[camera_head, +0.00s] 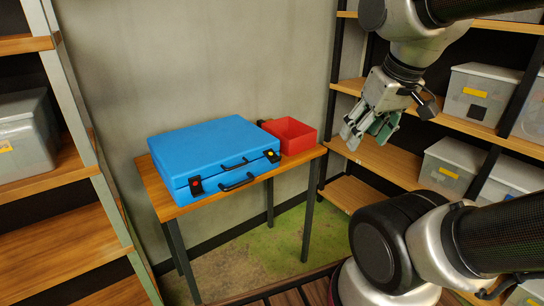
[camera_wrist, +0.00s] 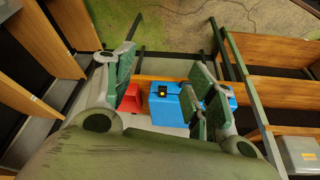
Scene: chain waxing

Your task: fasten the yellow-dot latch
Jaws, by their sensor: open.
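A blue case (camera_head: 215,148) lies on a small wooden table, its lid down. On its front side the yellow-dot latch (camera_head: 271,156) is black and sits near the right corner. Another black latch with a red dot (camera_head: 195,185) sits near the left corner. Whether either latch is fastened is too small to tell. My gripper (camera_head: 366,132) is open and empty, in the air right of the table, apart from the case. In the wrist view the case (camera_wrist: 160,112) and the yellow-dot latch (camera_wrist: 164,88) show between the fingers (camera_wrist: 162,62), farther off.
A red open bin (camera_head: 291,135) stands on the table behind the case's right end. Shelves with grey boxes (camera_head: 477,95) stand at the right, close to my arm. Another shelf (camera_head: 65,165) stands at the left.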

